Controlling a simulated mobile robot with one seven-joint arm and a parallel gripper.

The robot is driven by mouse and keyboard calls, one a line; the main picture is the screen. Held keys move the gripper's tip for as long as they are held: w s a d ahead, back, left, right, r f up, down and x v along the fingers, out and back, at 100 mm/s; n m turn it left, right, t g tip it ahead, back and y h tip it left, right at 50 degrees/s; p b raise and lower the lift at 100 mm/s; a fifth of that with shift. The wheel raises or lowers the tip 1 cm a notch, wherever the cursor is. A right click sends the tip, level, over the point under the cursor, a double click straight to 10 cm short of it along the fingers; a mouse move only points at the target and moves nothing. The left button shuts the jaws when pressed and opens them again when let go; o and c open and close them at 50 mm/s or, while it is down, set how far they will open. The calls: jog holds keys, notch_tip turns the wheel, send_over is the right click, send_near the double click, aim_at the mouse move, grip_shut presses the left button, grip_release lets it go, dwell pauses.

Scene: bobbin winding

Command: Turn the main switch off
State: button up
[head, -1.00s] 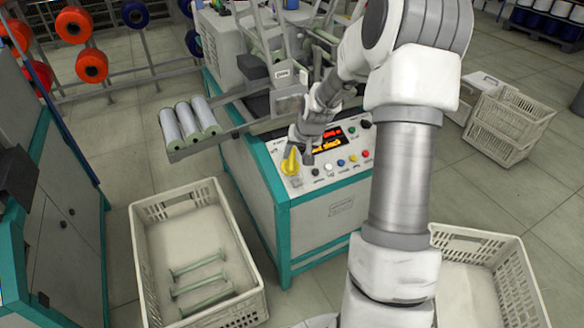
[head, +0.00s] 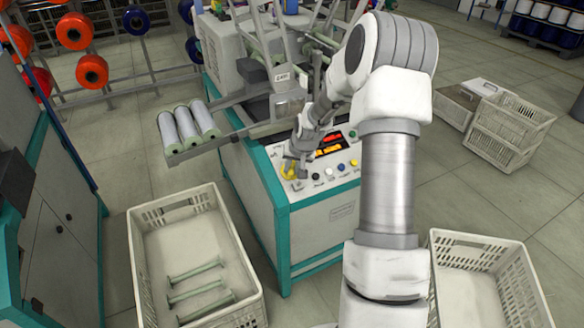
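The panel's red and orange displays (head: 332,139) are lit. A row of small coloured buttons (head: 342,168) lies to the right of the knob.
A tray with white bobbins (head: 188,125) juts out left of the panel. A crate with several empty bobbins (head: 141,250) stands at the lower left, and another crate (head: 520,277) at the lower right. Stacked crates (head: 509,124) stand at the right. My arm covers the panel's right side.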

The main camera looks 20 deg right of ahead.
grip_shut()
jog(key=shift+n, duration=0.4)
jog(key=n+p, duration=0.2)
jog(key=n, duration=0.3)
jog(key=shift+d+r, duration=0.1)
jog(key=n+p, duration=0.2)
jog(key=n, duration=0.4)
jog(key=shift+d, duration=0.1)
dwell(0.3)
jog(key=o, duration=0.7)
grip_release()
jog(key=shift+o, duration=0.2)
